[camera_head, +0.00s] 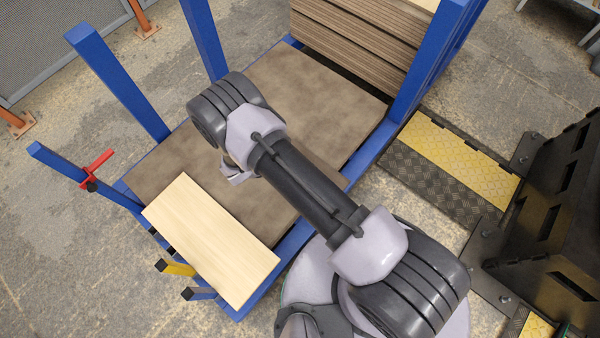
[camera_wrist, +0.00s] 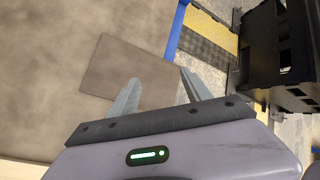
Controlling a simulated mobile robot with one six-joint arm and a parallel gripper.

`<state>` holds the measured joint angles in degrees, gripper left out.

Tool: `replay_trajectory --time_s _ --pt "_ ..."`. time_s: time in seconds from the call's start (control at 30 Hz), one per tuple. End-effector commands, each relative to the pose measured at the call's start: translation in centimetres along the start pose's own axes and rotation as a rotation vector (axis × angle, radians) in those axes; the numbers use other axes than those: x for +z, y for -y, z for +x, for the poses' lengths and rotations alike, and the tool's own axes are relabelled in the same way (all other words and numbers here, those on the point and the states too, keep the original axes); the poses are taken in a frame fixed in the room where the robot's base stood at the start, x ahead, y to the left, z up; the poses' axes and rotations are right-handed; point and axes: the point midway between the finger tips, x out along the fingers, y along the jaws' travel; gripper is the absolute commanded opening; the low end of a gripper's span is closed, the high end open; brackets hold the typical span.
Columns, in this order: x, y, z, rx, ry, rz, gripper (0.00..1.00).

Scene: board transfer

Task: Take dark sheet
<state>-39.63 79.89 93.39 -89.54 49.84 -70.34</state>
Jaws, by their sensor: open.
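A brownish-grey dark sheet (camera_head: 310,105) lies flat on the blue-framed cart, partly hidden under my arm. The wrist view shows a broad brown surface (camera_wrist: 50,70) with a slightly darker rectangular patch (camera_wrist: 115,65) at its edge; I cannot tell whether the patch is a separate piece. My gripper (camera_wrist: 159,75) is open, its two fingers apart over that patch with nothing between them. I cannot tell its height above the surface. In the head view my gripper (camera_head: 235,175) is mostly hidden by the wrist, above the dark surface.
A pale wooden board (camera_head: 210,240) lies on the cart's near left corner. A stack of brown boards (camera_head: 355,40) stands at the back. Blue posts (camera_head: 118,80) rise around the cart. A yellow-and-black ramp (camera_head: 455,160) and black rack (camera_head: 560,210) stand right.

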Motion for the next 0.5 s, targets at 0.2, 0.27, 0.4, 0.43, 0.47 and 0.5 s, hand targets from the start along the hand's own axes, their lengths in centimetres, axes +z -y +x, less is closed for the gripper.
replay_trajectory --time_s 0.2,0.27,0.4,0.43,0.47,0.5 --pt "-12.8 -4.2 8.6 0.039 0.095 -0.647 0.57" --pt "-15.2 -4.5 10.0 0.047 0.111 -0.759 0.57" --pt "-17.8 -4.5 11.6 0.058 0.130 -0.890 0.57" --pt "-18.0 -4.5 11.8 0.058 0.131 -0.899 0.57" --pt "-18.1 -4.5 11.9 0.058 0.131 -0.903 0.57" --pt "-18.1 -4.5 12.2 0.058 0.131 -0.904 0.57"
